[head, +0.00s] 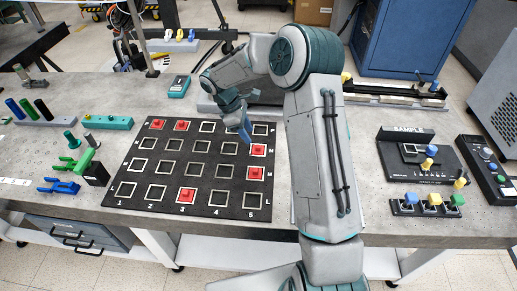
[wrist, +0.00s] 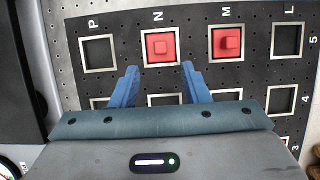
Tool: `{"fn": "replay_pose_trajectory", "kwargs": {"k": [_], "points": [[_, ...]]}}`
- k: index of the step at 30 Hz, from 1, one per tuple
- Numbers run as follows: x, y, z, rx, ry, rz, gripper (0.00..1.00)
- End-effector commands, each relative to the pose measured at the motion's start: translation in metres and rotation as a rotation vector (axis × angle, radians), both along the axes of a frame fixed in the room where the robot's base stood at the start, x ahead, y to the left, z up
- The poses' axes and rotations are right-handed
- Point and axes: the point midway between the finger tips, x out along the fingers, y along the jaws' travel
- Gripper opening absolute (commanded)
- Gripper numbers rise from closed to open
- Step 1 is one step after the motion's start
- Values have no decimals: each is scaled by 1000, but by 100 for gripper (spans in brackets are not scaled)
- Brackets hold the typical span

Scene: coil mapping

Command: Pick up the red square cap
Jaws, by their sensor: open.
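A black board (head: 225,171) with white square outlines, rows P, N, M, L and columns 1 to 5, lies on the bench. Red square caps sit on it: one at N5 (head: 258,150), one at M5 (head: 254,173), one at L3 (head: 187,195), and two in row P, at P1 (head: 155,124) and P2 (head: 181,125). The wrist view shows the N5 cap (wrist: 160,45) and the M5 cap (wrist: 227,42). My gripper (wrist: 160,66) is open and empty, its blue fingers pointing toward the N5 cap, which lies just beyond the fingertips. It also shows in the head view (head: 245,132).
Left of the board are blue and green fork-shaped pieces (head: 73,163) and a rack of coloured cylinders (head: 43,122). On the right stand a sample station (head: 417,154) and a rack of coloured knobs (head: 427,207). Board squares around the N5 and M5 caps are empty.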

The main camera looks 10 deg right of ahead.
Motion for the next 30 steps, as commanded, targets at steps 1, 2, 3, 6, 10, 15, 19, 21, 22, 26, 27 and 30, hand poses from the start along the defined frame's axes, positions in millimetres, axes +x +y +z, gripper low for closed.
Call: {"fn": "replay_pose_trajectory", "kwargs": {"k": [1,2,3,6,10,15,19,21,22,26,27,30], "points": [[-1,-2,-4,1,1,0,42],[-1,-3,-7,1,1,0,42],[-2,-4,-9,1,0,0,42],[-3,-7,-14,0,1,0,42],[-7,-17,-27,1,3,-1,42],[-11,-27,-49,1,2,-1,42],[-11,-29,-56,1,-2,-1,42],[-11,-29,-56,1,-3,0,42],[-11,-29,-57,1,-3,-1,42],[-11,-29,-56,1,-3,-1,33],[-11,-29,-56,0,-2,0,22],[-11,-29,-56,0,-2,0,10]]}}
